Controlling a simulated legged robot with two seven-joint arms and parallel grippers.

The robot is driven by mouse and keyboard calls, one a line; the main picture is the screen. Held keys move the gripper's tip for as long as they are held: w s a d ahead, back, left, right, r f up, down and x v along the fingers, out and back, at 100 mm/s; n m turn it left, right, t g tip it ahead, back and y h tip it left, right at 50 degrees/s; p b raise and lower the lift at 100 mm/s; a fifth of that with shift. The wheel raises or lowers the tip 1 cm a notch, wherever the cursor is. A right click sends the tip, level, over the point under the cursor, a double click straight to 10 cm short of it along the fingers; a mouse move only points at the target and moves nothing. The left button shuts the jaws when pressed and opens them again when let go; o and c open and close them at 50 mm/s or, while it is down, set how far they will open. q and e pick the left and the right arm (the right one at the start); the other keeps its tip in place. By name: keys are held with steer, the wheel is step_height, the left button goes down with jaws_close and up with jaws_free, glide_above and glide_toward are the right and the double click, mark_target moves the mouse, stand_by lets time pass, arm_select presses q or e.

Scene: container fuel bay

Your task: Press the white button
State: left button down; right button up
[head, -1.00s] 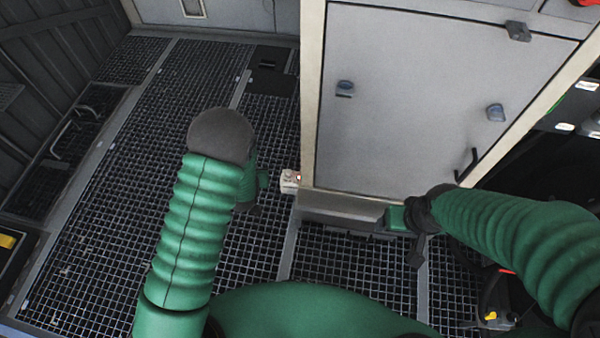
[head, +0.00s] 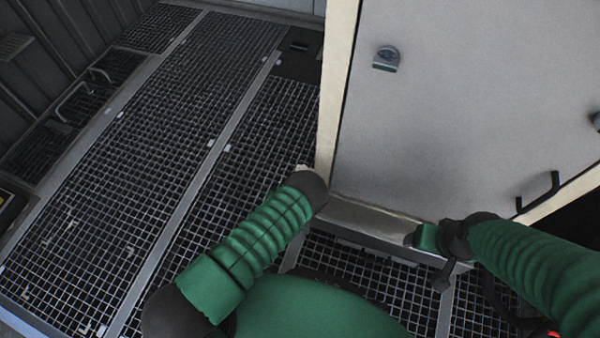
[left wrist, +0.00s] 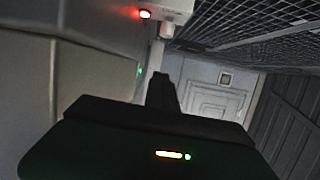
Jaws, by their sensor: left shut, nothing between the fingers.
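A small white control box (left wrist: 172,8) shows at the top edge of the left wrist view, with a lit red spot (left wrist: 145,14) on it. I cannot make out a white button on the part that shows. In the head view only a pale sliver (head: 303,167) shows near the cabinet corner, behind my left arm. My left gripper (left wrist: 162,92) is shut and empty; in the wrist view its tip lies below the box, apart from it in the picture. The head view hides it behind the arm.
A large grey cabinet (head: 450,110) with a cream frame and a black handle (head: 540,190) stands at the right. Grated floor (head: 150,150) lies open to the left. A dark ribbed wall (head: 50,40) bounds the far left.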

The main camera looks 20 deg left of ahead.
arm_select(q)
steer(key=b+x, duration=0.2)
steer(key=x, duration=0.1)
steer(key=b+x, duration=0.1)
steer(key=x, duration=0.2)
steer(key=b+x, duration=0.2)
steer(key=x, duration=0.1)
steer(key=shift+s+f+b, duration=0.2)
steer(key=shift+f+b, duration=0.1)
steer(key=shift+b, duration=0.05)
steer(key=f+b, duration=0.2)
steer(key=shift+w+a+f, duration=0.1)
steer(key=shift+w+f, duration=0.2)
steer(key=shift+f+b, duration=0.5)
steer(key=shift+b, duration=0.1)
